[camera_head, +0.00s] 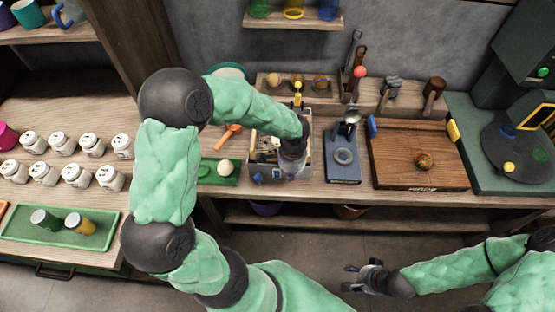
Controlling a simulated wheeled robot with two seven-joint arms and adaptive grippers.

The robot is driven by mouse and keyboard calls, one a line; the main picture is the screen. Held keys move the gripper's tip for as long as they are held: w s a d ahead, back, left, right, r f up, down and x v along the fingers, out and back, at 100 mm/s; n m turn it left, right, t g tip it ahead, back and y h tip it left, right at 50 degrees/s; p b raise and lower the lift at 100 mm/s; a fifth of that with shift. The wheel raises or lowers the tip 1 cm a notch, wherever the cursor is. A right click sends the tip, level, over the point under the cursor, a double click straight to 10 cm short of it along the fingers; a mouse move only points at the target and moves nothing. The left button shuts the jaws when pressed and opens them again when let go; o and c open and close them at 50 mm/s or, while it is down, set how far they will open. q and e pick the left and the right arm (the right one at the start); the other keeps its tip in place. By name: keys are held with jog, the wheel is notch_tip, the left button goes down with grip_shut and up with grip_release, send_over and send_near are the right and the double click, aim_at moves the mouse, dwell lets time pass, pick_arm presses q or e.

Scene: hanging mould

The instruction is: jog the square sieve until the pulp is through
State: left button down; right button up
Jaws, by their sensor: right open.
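The square sieve appears to be the pale-rimmed square frame (255,158) on the bench at the middle, with pale and dark bits inside; I cannot make out the pulp clearly. My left arm reaches over it from the left and hides part of it. My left gripper (276,172) is at the frame's right front side, pointing down; its fingers are too small and covered to show whether they grip. My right gripper (352,281) is open and empty, low in front of the bench, well away from the sieve.
A green tray with a pale ball (224,169) and an orange tool (228,134) lie left of the sieve. White jars (76,176) fill the left counter.

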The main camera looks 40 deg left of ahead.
pick_arm(q)
jog(key=w+a, duration=0.1)
jog(key=w, duration=0.2)
jog(key=w+a, duration=0.1)
jog(key=shift+w+a+p, duration=0.15)
jog(key=shift+a+p, duration=0.2)
jog(key=s+d, duration=0.1)
jog(key=s, duration=0.2)
jog(key=s+d, duration=0.1)
jog(key=shift+s+d, duration=0.15)
jog(key=shift+d, duration=0.2)
jog(key=w+a, duration=0.2)
jog(key=w, duration=0.2)
jog(key=shift+w+a+p, duration=0.2)
jog(key=shift+a+p, duration=0.1)
jog(key=shift+a, duration=0.1)
jog(key=s+d, duration=0.1)
jog(key=s, duration=0.2)
jog(key=s+d, duration=0.1)
jog(key=shift+s+d, duration=0.2)
jog(key=shift+d, duration=0.15)
